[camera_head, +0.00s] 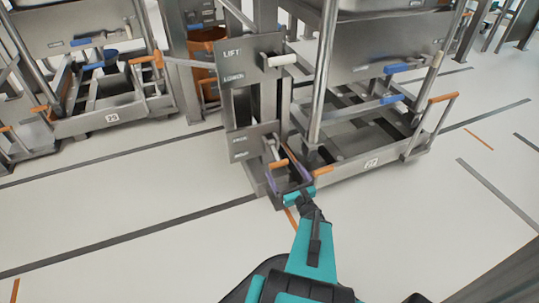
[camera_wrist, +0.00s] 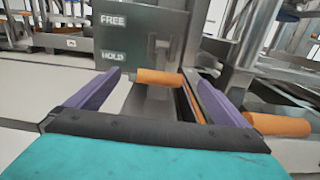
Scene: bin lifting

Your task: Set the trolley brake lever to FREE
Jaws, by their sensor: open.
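The brake panel (camera_head: 253,142) is a grey plate on the post below the LIFT panel. In the wrist view the brake panel (camera_wrist: 140,32) reads FREE at the top and HOLD lower down. The brake lever has an orange grip (camera_wrist: 158,77), which sits just below the HOLD label; the grip also shows in the head view (camera_head: 277,163). My gripper (camera_head: 285,171) is open, with its purple fingers on either side of the orange grip. In the wrist view my gripper (camera_wrist: 152,75) has the grip near its fingertips; I cannot tell whether they touch.
The LIFT panel (camera_head: 250,60) with a white-gripped lever is above. The metal trolley (camera_head: 365,160) stands to the right, with an orange-ended bar (camera_head: 443,98). Another trolley (camera_head: 112,118) stands at the left. The pale floor in front is clear.

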